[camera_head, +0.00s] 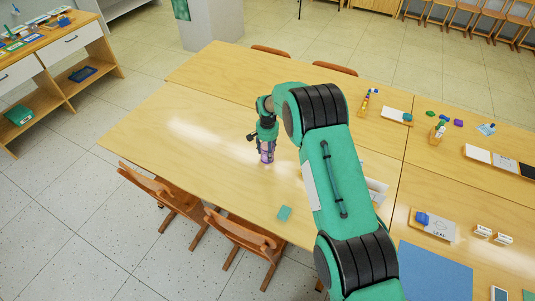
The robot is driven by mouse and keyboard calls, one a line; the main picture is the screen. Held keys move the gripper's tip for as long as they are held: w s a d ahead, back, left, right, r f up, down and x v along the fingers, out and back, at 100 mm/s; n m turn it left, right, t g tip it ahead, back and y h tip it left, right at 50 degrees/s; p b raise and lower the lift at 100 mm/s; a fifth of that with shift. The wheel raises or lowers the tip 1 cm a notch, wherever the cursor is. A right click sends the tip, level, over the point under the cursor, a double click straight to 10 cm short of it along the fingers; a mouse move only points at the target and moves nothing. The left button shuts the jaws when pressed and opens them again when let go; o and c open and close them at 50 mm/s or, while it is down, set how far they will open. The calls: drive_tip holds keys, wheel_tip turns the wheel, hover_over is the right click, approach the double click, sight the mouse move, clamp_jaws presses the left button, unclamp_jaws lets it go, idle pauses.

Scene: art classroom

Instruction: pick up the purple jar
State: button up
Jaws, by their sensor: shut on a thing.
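The purple jar (268,157) is upright at the middle of the wooden table (190,125). My gripper (266,143) comes down over it from above and is shut on its upper part. The jar's top is hidden between the fingers. I cannot tell whether its base touches the table top.
White items (377,188) lie partly behind my arm. Chairs (243,238) stand along the front edge. Trays and art supplies (438,227) cover the right side. The table's left part is clear.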

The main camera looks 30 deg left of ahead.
drive_tip(key=shift+r, duration=0.15)
drive_tip(key=shift+r, duration=0.4)
wheel_tip(320, 180, up, 3)
drive_tip(key=shift+f, duration=0.1)
drive_tip(key=s+d+r+p, duration=0.1)
drive_tip(key=s+d, duration=0.9)
drive_tip(key=s, duration=0.2)
drive_tip(key=shift+s, duration=0.2)
